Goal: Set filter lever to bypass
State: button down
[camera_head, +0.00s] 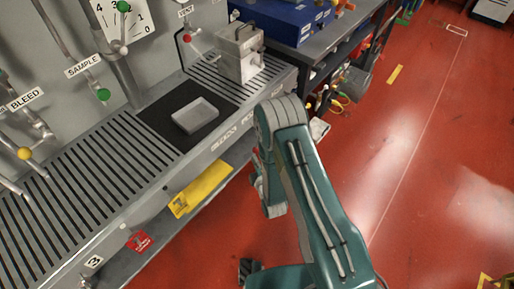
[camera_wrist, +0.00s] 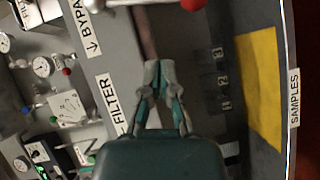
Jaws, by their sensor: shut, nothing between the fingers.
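In the wrist view my gripper (camera_wrist: 159,72) is shut and empty, its fingertips together in front of a grey panel. A white FILTER label (camera_wrist: 107,102) is left of the fingers. A BYPASS label (camera_wrist: 88,25) with an arrow is above it, cut by the top edge. A red ball knob (camera_wrist: 193,3) shows at the top edge, right of and above the fingertips. A brownish strip (camera_wrist: 145,38) runs up from behind the fingertips; I cannot tell whether it is the lever or a slot. Contact is unclear. In the head view my arm hides the gripper.
Several gauges (camera_wrist: 42,67) and small valves are left in the wrist view. A yellow panel (camera_wrist: 258,88) and a SAMPLES label (camera_wrist: 294,98) are right. In the head view a slatted bench (camera_head: 100,170) holds a grey tray (camera_head: 195,115). Red floor (camera_head: 420,150) is open at right.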

aim_at(255, 150)
jog(key=w, duration=0.3)
jog(key=w+f, duration=0.1)
jog(key=w, duration=0.1)
jog(key=shift+w+a, duration=0.1)
jog(key=shift+w, duration=0.2)
jog(key=shift+w+d+f, duration=0.2)
jog(key=shift+w+d, duration=0.2)
jog(key=shift+w, duration=0.2)
jog(key=shift+w+d+f+n+t, duration=0.4)
jog(key=shift+w+d+n+t, duration=0.1)
jog(key=shift+w+n, duration=0.15)
jog(key=shift+s+a, duration=0.1)
